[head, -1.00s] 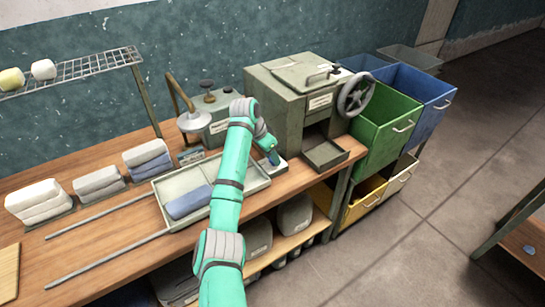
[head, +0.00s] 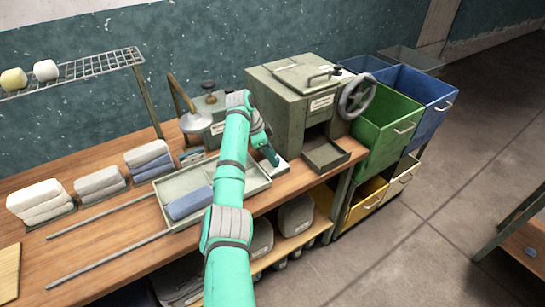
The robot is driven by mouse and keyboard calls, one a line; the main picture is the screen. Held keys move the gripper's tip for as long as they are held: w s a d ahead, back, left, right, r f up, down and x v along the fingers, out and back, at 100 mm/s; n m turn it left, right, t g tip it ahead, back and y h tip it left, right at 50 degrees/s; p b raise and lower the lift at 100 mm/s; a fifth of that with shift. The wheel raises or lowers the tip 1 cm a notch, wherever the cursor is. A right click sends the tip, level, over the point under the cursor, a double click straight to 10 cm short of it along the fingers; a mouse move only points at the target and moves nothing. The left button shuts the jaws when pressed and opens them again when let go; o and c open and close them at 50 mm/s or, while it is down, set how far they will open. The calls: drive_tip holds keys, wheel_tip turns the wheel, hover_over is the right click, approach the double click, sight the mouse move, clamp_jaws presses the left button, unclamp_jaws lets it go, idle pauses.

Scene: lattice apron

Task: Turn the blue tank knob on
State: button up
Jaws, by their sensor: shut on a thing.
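My gripper (head: 269,157) points down over a small pale plate (head: 279,164) at the right end of the grey tray, left of the press. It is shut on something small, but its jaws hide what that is. No blue knob shows clearly. A grey tank (head: 212,128) with a label stands behind my arm. A dark round knob (head: 208,86) sits on its top, and my arm covers part of its right side.
A grey press (head: 302,90) with a handwheel (head: 357,96) stands to the right. The two-part tray (head: 160,190) holds a folded blue cloth (head: 188,203). Folded cloth stacks (head: 40,200) line the bench's left. Green (head: 385,130) and blue (head: 425,95) bins stand right.

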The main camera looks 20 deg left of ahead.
drive_tip(key=o, duration=1)
drive_tip(key=shift+v, duration=3.8)
drive_tip(key=shift+f, duration=0.15)
